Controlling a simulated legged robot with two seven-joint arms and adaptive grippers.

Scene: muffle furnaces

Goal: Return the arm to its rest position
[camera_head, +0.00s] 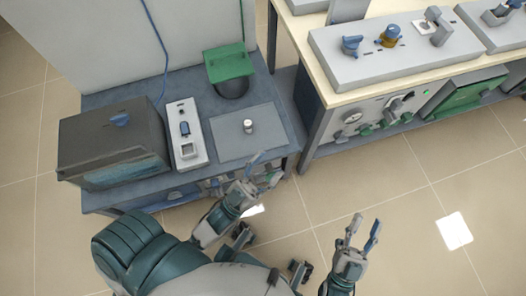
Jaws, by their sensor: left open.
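My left gripper (262,167) is open and empty, with its fingertips near the front right edge of the blue-grey table (200,97). My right gripper (366,226) has its two fingers spread apart over the floor, with nothing between them. My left arm comes up from the lower left and is bent at the elbow. A small metal cylinder (249,127) stands on a grey plate (225,137) on the table, beyond my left gripper and apart from it.
A dark box-shaped furnace (105,140) and a white control unit (186,150) stand on the table's left half. A green-topped container (229,65) is at the back. A cream bench (290,42) with grey equipment is at the right. Floor is clear at lower right.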

